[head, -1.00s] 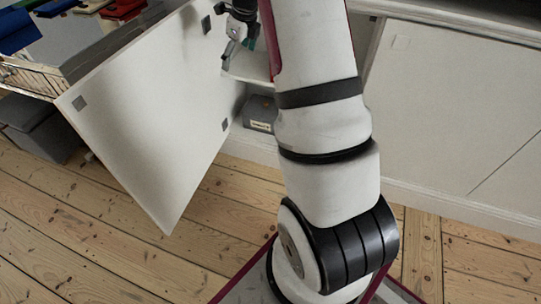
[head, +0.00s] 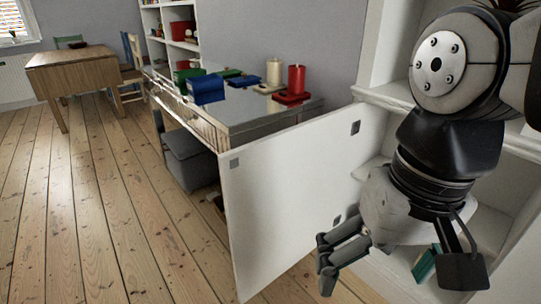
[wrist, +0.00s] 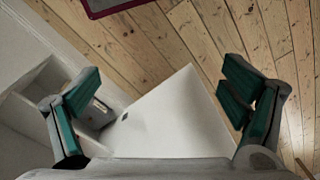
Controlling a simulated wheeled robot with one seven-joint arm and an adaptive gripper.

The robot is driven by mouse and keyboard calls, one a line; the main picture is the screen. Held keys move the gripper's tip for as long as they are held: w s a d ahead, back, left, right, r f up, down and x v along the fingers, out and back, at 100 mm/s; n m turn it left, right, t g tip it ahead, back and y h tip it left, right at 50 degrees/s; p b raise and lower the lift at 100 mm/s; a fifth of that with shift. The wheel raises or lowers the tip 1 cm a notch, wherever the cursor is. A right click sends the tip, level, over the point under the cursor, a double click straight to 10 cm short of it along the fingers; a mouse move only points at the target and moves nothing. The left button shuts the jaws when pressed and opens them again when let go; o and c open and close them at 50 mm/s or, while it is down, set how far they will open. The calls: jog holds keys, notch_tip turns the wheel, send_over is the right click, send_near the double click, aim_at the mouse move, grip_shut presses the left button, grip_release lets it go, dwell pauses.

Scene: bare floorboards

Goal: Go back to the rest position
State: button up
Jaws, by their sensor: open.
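My gripper (head: 395,272) hangs at the lower right of the head view, in front of the open cabinet. Its fingers are spread wide with nothing between them. In the wrist view both green-padded fingers of my gripper (wrist: 160,105) stand apart, and the white cabinet door and floorboards show behind the gap. The white door (head: 285,205) stands swung open to the left of my gripper; I cannot tell how near they are.
A table (head: 245,120) behind the door carries a blue box (head: 207,90), a red candle (head: 296,78) and a cream candle (head: 274,71). A grey bin (head: 190,160) stands under it. Bare floor (head: 90,210) lies open at left. A wooden table (head: 85,60) stands far back.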

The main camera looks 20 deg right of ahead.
jog(key=s+n, duration=0.1)
jog(key=s, duration=0.1)
jog(key=s+f+n, duration=0.1)
jog(key=s+n, duration=0.1)
jog(key=shift+s+f+h, duration=0.1)
jog(key=shift+f+h, duration=0.1)
jog(key=shift+h, duration=0.1)
dwell(0.4)
notch_tip(320, 180, up, 30)
jog(key=t+p, duration=0.3)
jog(key=p, duration=2.5)
jog(key=shift+d+f+t, duration=0.15)
jog(key=shift+d+t, duration=0.15)
jog(key=shift+t, duration=0.1)
